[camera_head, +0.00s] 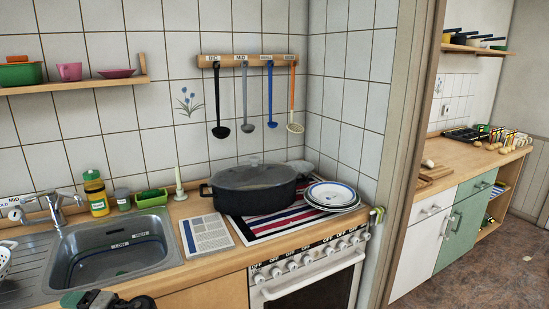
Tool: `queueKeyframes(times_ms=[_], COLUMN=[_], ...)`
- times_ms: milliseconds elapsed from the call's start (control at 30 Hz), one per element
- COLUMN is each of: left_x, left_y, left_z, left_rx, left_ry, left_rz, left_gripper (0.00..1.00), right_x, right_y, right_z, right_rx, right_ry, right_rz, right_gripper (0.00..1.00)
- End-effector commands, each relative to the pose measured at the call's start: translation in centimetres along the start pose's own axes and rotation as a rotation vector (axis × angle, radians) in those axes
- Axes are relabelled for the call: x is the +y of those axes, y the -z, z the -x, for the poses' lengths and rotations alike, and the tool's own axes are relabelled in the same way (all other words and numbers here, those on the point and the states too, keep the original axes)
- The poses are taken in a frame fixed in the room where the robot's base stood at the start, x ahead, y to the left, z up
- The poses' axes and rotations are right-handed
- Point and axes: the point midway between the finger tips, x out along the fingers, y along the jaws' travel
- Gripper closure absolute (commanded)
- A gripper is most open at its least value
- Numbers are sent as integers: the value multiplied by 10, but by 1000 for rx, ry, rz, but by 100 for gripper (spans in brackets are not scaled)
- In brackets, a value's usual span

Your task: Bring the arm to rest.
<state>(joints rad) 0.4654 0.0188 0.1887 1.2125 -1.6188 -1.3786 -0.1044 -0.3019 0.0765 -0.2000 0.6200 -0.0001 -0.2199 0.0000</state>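A dark, partly green-tipped shape (105,301) shows at the bottom edge, left of centre, in front of the sink counter. It looks like part of my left arm or gripper, but it is cut off by the frame and its fingers cannot be made out. My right gripper is not in view. No open fridge is in view.
A counter holds a sink (112,252), a mustard-coloured jar (96,195), a printed sheet (206,235), a black lidded pot (254,189) and stacked plates (332,195). An oven (312,286) is below. Ladles hang from a rack (247,61). Floor (475,270) shows clear at right.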

Motion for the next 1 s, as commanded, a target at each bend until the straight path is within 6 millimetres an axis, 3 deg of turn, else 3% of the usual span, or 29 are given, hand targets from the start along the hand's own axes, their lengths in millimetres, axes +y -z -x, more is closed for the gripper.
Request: queueKeyframes(times_ms=[67,267,433,567,733,800,867,1000], left_x=[2,34,68,107,170,204,239,326], left_y=[0,2,2,-1,-14,-26,-40,-94], left_z=[0,5,11,20,37,47,59,94], left_rx=[3,72,138,206,307,353,396,480], left_ry=[-2,-60,-124,-198,-330,-405,-487,-716], left_rz=[-3,-43,-81,-123,-181,-209,-237,-285], left_gripper=[36,36,36,36,36,36,36,36], right_x=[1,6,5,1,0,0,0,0], right_y=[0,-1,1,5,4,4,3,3], right_z=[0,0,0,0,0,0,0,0], right_rx=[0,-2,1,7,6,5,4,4], right_ry=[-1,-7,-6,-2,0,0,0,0], right_rz=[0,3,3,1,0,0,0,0], right_gripper=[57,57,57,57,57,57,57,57])
